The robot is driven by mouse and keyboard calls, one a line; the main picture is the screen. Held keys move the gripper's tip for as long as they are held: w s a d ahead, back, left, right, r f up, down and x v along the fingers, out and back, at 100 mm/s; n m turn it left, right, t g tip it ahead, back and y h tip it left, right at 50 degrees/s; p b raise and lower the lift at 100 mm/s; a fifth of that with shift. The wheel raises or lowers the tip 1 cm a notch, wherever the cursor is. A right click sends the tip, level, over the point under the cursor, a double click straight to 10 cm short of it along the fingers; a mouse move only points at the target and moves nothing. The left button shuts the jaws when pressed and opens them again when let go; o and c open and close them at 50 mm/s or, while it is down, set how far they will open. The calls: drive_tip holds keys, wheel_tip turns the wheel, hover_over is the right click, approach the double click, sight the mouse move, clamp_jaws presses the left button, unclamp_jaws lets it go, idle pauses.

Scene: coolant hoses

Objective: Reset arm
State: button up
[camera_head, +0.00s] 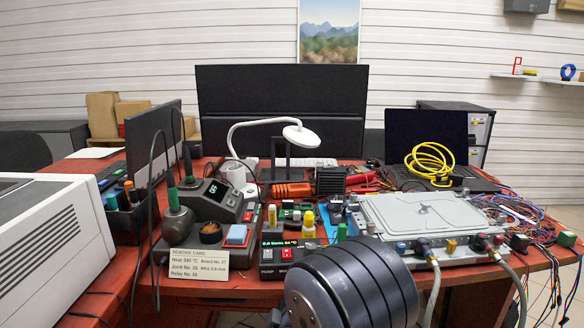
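A dark, ringed, rounded part of my own arm (352,285) fills the bottom middle of the head view, in front of the table's front edge. My gripper's fingers do not show, so I cannot see whether it is open or shut. The arm part hides some of the table front and the area below it. Behind and to the right of it lies a grey cold plate (425,212) with coloured fittings along its front edge. Two pale hoses (434,290) (517,288) hang down from dark connectors at those fittings.
The red table (210,290) is crowded. A soldering station (215,200), a rework card (199,264) and a pump unit with display (290,250) stand left of the plate.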

drive_tip(key=m+b, duration=0.2)
drive_tip(key=m, duration=0.2)
drive_tip(key=m+b, duration=0.2)
drive_tip(key=m, duration=0.2)
drive_tip(key=s+m+b, duration=0.1)
drive_tip(key=m+b, duration=0.1)
drive_tip(key=m, duration=0.2)
drive_tip(key=shift+d+r, duration=0.15)
drive_tip(key=shift+d, duration=0.05)
idle(0.4)
